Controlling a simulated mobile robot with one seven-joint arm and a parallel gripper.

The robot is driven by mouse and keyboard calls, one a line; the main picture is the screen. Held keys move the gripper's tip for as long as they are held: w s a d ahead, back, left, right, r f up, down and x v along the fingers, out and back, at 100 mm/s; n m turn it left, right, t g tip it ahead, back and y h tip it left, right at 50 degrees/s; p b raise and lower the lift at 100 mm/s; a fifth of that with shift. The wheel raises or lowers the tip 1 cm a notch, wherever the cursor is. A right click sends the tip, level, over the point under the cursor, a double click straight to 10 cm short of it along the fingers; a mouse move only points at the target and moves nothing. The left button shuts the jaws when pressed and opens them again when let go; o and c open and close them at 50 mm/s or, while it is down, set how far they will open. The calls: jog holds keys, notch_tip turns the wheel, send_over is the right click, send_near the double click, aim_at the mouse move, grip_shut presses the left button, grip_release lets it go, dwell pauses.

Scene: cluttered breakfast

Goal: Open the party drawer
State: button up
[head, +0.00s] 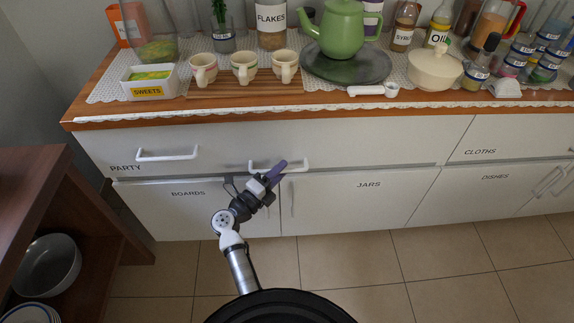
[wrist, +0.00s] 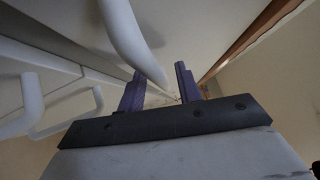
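The party drawer (head: 225,140) is the wide white front under the counter's left part, marked PARTY at its lower left. It looks shut. It has a white left handle (head: 167,155) and a white right handle (head: 296,165). My gripper (head: 276,172) is at the right handle, its purple fingers across the handle's middle in the head view. In the wrist view, my gripper (wrist: 160,85) has its two fingers apart. A white handle (wrist: 130,40) reaches down close to the gap between them. I cannot tell whether they touch it.
Below are the BOARDS door (head: 180,212) and JARS door (head: 370,205). The counter (head: 95,105) above is crowded with cups, a green teapot (head: 340,30) and jars. A dark wooden shelf (head: 40,180) stands at the left. The tiled floor (head: 350,255) in front is clear.

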jog(key=shift+w+d, duration=0.2)
jog(key=shift+d, duration=0.05)
grip_shut()
dwell(0.3)
